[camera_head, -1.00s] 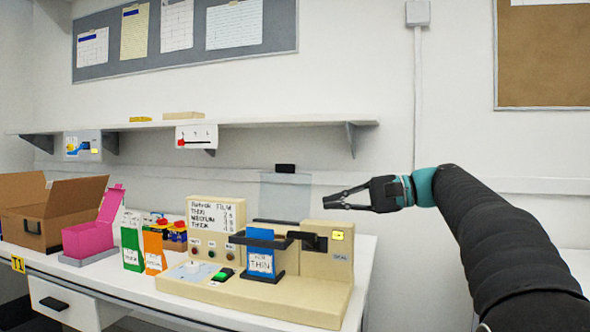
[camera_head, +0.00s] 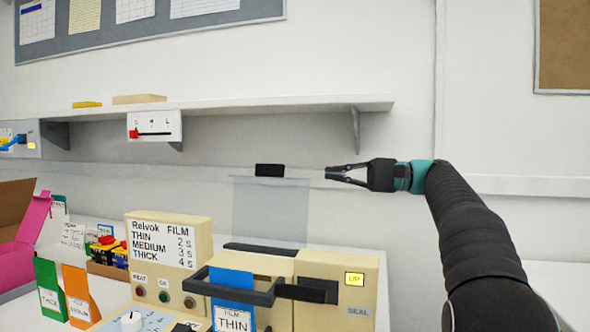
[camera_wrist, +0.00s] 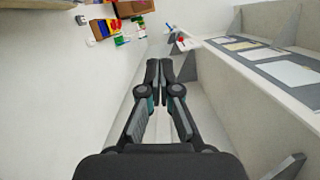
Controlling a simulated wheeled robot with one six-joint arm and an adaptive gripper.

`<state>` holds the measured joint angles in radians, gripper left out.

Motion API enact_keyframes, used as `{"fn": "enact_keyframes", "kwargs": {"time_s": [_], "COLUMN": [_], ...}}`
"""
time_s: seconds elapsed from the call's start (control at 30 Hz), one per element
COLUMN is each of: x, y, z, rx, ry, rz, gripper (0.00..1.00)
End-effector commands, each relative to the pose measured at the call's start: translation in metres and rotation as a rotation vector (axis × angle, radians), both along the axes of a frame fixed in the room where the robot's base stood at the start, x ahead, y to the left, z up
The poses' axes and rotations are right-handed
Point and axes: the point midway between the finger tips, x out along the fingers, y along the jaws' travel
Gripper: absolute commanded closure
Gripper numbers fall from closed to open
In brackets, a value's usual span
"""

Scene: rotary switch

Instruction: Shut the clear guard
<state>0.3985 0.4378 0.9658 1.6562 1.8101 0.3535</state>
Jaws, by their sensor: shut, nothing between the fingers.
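The clear guard (camera_head: 270,212) is a see-through upright panel with a black handle block (camera_head: 269,170) on its top edge. It stands raised behind the beige sealing machine (camera_head: 318,265). My gripper (camera_head: 331,174) is shut and empty, to the right of the black block and at about its height, with a gap between them in the picture. In the wrist view my gripper's fingertips (camera_wrist: 165,66) are together with nothing between them. The guard cannot be made out in the wrist view.
The machine carries a dark frame, a blue THIN film pack (camera_head: 233,295) and a lit yellow UP lamp (camera_head: 355,279). Green (camera_head: 50,288) and orange (camera_head: 77,293) packs stand left. A shelf (camera_head: 230,106) runs above along the wall.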

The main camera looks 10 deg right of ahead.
Motion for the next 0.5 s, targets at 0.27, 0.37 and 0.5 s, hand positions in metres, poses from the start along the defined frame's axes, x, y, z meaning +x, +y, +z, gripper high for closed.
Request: {"fn": "enact_keyframes", "kwargs": {"time_s": [0.27, 0.37, 0.5], "x": [0.004, 0.007, 0.011], "y": [0.037, 0.055, 0.082], "z": [0.002, 0.002, 0.004], "rx": [0.0, 0.0, -0.001], "ry": [-0.002, -0.001, -0.002], "rz": [0.004, 0.004, 0.004], "gripper": [1.0, 1.0, 1.0]}}
